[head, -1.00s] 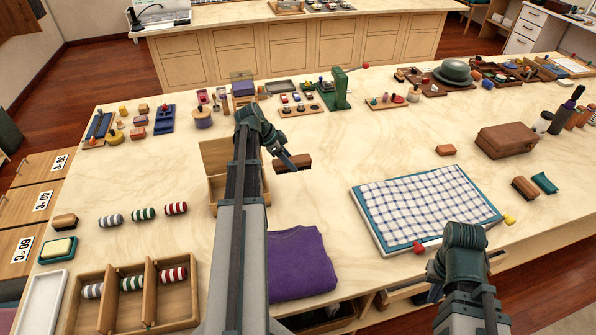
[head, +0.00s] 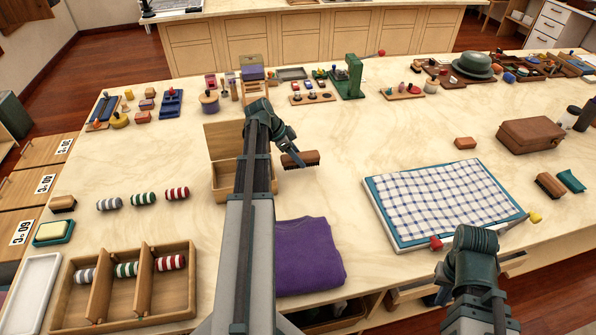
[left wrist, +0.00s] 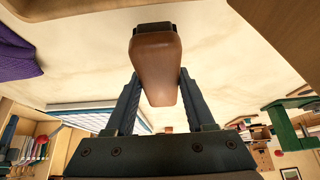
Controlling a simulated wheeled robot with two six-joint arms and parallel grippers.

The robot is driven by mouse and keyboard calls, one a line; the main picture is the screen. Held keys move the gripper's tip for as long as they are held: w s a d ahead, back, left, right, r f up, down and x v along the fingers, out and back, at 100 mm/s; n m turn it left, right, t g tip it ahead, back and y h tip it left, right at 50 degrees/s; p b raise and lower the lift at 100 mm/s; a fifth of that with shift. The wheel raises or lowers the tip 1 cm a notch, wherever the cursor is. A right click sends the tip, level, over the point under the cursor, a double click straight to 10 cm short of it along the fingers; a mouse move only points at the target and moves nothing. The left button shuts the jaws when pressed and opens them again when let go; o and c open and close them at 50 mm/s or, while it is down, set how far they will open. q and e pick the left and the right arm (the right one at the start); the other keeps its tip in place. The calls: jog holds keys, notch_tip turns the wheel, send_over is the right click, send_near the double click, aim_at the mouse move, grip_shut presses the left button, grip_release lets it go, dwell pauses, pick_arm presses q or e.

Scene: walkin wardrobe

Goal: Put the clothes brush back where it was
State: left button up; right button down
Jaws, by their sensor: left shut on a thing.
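My left gripper (head: 286,150) is shut on a clothes brush (head: 300,160) with a brown wooden back and dark bristles. It holds the brush above the table, just right of an open wooden box (head: 229,180). In the left wrist view the brush's smooth brown back (left wrist: 158,62) sits between the two fingers. Part of the box is hidden behind my left arm. My right gripper (head: 440,285) is low at the right, by the front of the checked cloth board; its fingers cannot be made out clearly.
A purple folded garment (head: 308,258) lies in front of the brush. A checked cloth on a board (head: 445,200) lies to the right. Another brush (head: 550,186) and a brown case (head: 530,135) are farther right. A divided tray (head: 125,290) is front left. The middle table is clear.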

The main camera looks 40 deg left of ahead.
pick_arm(q)
jog(key=shift+f+b, duration=1.95)
jog(key=shift+r, duration=0.15)
jog(key=o, duration=0.7)
jog(key=shift+f, duration=0.2)
jog(key=o, duration=0.5)
jog(key=p+v, duration=0.9)
jog(key=v, duration=0.1)
jog(key=shift+d+r, duration=0.1)
jog(key=shift+r, duration=0.3)
jog(key=shift+p+v, duration=0.9)
